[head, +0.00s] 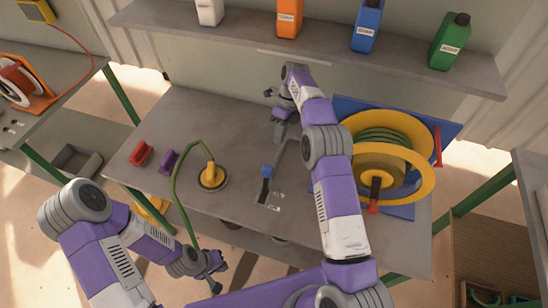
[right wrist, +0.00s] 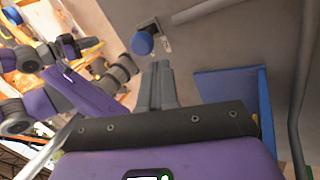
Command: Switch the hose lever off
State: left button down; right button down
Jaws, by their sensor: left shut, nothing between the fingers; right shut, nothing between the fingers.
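The hose lever has a blue knob (head: 267,170) on a dark arm, set on a small marked plate on the grey bench. The knob shows face-on in the right wrist view (right wrist: 143,42). My right gripper (head: 279,134) is shut and empty, above the bench on the far side of the knob and apart from it. Its closed fingers (right wrist: 156,80) point toward the lever area in the wrist view. My left gripper (head: 216,284) is shut and empty, low in front of the bench's near edge, well away from the lever.
A yellow hose reel (head: 428,170) with green hose stands on a blue base at the right. A green hose (head: 175,190) runs to a yellow fitting (head: 211,177) left of the lever. Red (head: 141,153) and purple (head: 167,161) pieces lie farther left. A bottle shelf (head: 230,33) spans the back.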

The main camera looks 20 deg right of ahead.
pick_arm(q)
jog(key=shift+f+b, duration=0.6)
jog(key=shift+f, duration=0.05)
pick_arm(e)
jog(key=x, duration=0.9)
jog(key=shift+f, duration=0.15)
jog(key=shift+a, duration=0.1)
